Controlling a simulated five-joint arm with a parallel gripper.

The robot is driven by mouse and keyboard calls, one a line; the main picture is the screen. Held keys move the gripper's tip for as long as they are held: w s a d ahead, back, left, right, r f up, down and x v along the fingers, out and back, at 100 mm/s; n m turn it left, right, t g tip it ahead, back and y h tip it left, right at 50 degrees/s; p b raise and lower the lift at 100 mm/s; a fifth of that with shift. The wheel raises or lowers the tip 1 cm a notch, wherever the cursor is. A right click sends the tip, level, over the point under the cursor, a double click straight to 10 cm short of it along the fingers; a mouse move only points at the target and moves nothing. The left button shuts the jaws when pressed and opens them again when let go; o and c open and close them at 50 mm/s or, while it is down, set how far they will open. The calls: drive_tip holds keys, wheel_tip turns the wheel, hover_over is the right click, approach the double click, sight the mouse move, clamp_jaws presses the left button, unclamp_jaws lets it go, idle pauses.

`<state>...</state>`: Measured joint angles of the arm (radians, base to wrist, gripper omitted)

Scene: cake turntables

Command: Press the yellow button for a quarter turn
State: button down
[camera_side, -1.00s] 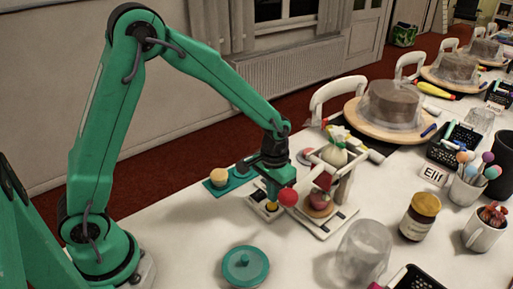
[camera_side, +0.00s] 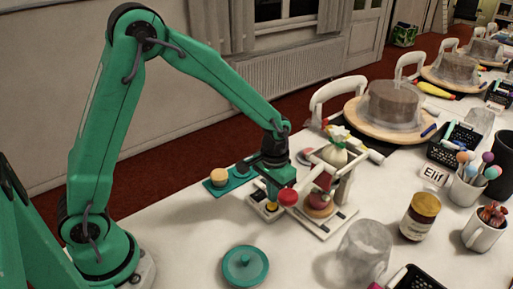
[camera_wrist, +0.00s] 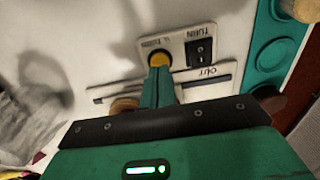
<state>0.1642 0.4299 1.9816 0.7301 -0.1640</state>
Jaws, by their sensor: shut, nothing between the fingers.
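The yellow button (camera_wrist: 160,58) sits on a white panel (camera_wrist: 185,42) marked TURN, beside a black switch (camera_wrist: 200,51). In the side view the button (camera_side: 271,207) shows just below my fingertips. My gripper (camera_wrist: 159,74) is shut and empty, pointing down. Its tips are at the button's near edge in the wrist view and cover part of it. I cannot tell whether they touch or press it. A small white-framed stand (camera_side: 343,192) to the right holds a small round cake (camera_side: 318,203) with a red part above it.
A teal tray (camera_side: 230,182) with a tan round piece (camera_side: 219,176) lies behind left. The table at front left is clear.

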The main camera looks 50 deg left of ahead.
drive_tip(key=shift+f, duration=0.25)
drive_tip(key=shift+f, duration=0.8)
idle(0.4)
drive_tip(key=shift+r, duration=3.55)
